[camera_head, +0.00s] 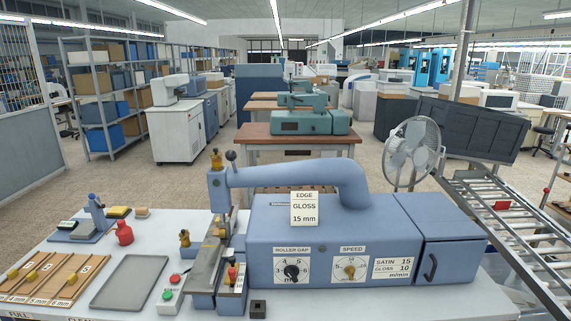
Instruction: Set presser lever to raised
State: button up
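A small red-tipped lever (232,274) stands low at the front of the head. No label names the presser lever, so I cannot tell for certain which one it is or its setting. My gripper is not in view.
A grey tray (131,280), a wooden rack (52,277) and a button box (170,296) lie left of the machine. A roller conveyor (510,235) and a fan (413,150) are at the right.

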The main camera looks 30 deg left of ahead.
aim_at(231, 155)
jog(key=u, duration=1.8)
